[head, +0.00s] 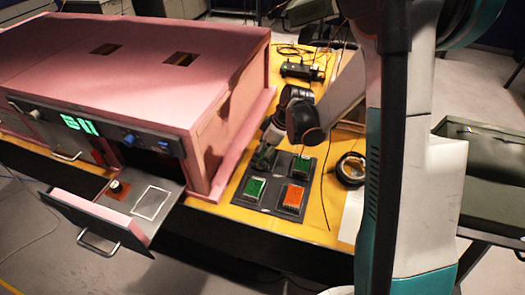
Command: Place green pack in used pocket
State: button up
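A dark tray (243,196) with several pockets lies on the yellow tabletop. One green pack (255,187) is in its front left pocket and another green pack (302,166) is in its back right pocket. An orange-red pack (293,197) is in the front right pocket. My gripper (265,157) points down at the back left pocket and covers most of it. Its fingers are small and dark here, so I cannot tell whether they hold anything. I cannot read a label that marks a used pocket.
A pink foam enclosure (160,70) stands left of the tray. Its open drawer (124,210) holds a white-outlined square (152,203) and a red patch with a round part (117,190). A black tape roll (351,169) lies right of the tray. A black device (302,71) lies behind.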

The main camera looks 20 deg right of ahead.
jog(key=p+v, duration=0.3)
jog(key=v, duration=0.9)
jog(key=shift+r, duration=0.15)
